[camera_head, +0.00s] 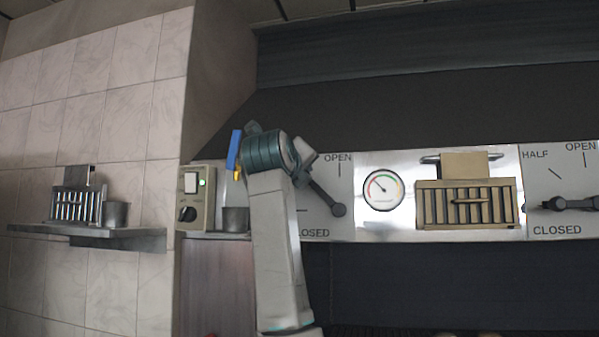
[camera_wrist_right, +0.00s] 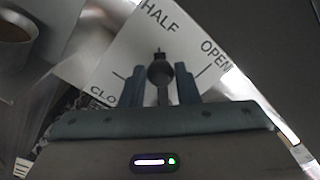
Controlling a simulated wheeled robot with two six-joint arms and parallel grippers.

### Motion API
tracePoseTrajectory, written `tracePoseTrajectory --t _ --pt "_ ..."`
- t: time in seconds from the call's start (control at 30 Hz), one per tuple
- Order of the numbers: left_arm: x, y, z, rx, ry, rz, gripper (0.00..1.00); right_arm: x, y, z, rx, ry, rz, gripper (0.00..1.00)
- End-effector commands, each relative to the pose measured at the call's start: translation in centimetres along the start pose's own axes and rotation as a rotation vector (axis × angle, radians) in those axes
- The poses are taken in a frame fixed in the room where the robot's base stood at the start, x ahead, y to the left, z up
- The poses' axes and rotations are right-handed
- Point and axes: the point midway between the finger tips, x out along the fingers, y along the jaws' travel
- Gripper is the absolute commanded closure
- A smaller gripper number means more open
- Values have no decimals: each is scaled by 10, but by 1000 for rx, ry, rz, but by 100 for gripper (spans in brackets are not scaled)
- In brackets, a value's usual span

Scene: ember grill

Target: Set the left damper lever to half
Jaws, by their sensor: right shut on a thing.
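The left damper lever (camera_head: 323,194) is dark, with a round hub low on its white plate (camera_head: 341,185). It slants up and left from the hub, between the OPEN and CLOSED marks. My right gripper (camera_head: 308,176) is at its upper end and partly hides it. In the right wrist view the lever's dark knob (camera_wrist_right: 160,72) is between the fingers of my right gripper (camera_wrist_right: 161,82), which is shut on the lever. The lever points at the HALF label (camera_wrist_right: 160,16) there. In the head view my arm hides that label. My left gripper is out of view.
A round gauge (camera_head: 383,190) and a slatted vent (camera_head: 466,204) are right of the plate. A second damper lever (camera_head: 563,204) lies nearly level at the right edge. A switch box (camera_head: 196,197) and a cup (camera_head: 236,220) are left of my arm. A wall shelf (camera_head: 90,237) is further left.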

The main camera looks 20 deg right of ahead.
Motion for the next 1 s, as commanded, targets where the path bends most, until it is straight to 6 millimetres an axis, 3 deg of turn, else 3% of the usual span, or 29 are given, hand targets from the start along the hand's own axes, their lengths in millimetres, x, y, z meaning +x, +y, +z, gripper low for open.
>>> tracePoseTrajectory --t 0.1,0.13,0.23,0.5,0.63,1.0 --pt "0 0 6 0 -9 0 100 2 3 -2 -1 6 4 100" --pt "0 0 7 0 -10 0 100 2 3 -2 -1 6 4 68" --pt "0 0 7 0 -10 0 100 1 2 -2 -1 5 4 51" --pt "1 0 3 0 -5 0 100 0 1 -1 1 2 2 51" --pt "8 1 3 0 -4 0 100 -11 3 -2 2 0 1 51" --pt "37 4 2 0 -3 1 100 -81 4 -3 2 0 4 51"
